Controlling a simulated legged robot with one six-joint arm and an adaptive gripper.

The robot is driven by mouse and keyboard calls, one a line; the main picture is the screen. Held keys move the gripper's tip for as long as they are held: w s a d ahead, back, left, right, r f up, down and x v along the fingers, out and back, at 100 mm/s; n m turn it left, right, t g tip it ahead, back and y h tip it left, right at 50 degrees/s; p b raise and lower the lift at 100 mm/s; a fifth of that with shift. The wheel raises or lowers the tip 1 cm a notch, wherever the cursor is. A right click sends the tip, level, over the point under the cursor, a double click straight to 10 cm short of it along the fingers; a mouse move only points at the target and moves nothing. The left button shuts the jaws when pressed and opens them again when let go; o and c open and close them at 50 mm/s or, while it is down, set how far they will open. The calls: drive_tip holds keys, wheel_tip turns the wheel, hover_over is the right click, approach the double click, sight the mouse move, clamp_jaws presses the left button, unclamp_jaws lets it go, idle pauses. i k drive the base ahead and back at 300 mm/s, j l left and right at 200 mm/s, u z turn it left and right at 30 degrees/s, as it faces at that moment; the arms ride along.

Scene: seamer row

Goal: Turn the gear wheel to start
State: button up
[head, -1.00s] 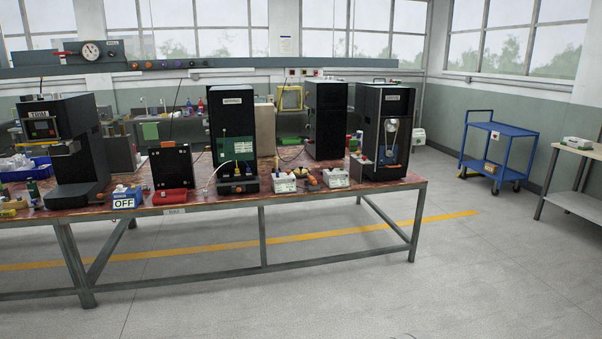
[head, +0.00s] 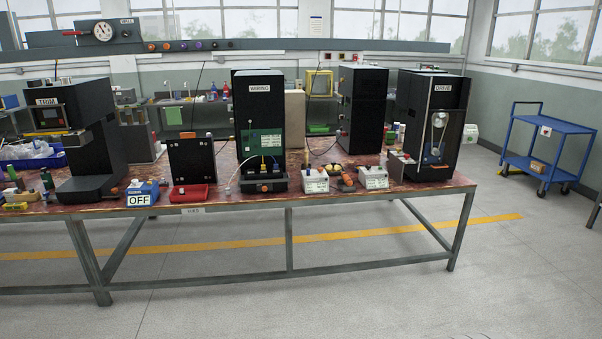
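The black machine labelled DRIVE (head: 416,110) stands at the right end of the long bench. On its front is a pale loop, like a belt, around a round silver wheel (head: 438,120) at the top. I cannot tell at this size whether this wheel has gear teeth. A small grey box with a knob (head: 402,160) sits at the machine's lower left front. No other clear gear wheel shows. My gripper is not in view.
The bench (head: 330,190) stands ahead with open legs. Machines labelled TRIM (head: 97,170) and WARNING or similar (head: 257,100), and a blue box marked OFF (head: 141,193), stand on it. A blue trolley (head: 548,150) is at right. The floor (head: 360,300) before the bench is clear.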

sight(333, 167)
drive_tip(key=i+z, duration=0.2)
drive_tip(key=i, duration=1.25)
drive_tip(key=i+z, duration=0.15)
drive_tip(key=i, duration=0.6)
drive_tip(key=i+z, duration=0.15)
drive_tip(key=i, duration=0.6)
drive_tip(key=i+u, duration=0.2)
drive_tip(key=i, duration=0.2)
drive_tip(key=i+l+u, duration=0.25)
drive_tip(key=i, duration=0.15)
drive_tip(key=i+l+u, duration=0.2)
drive_tip(key=i, duration=0.2)
drive_tip(key=j, duration=0.1)
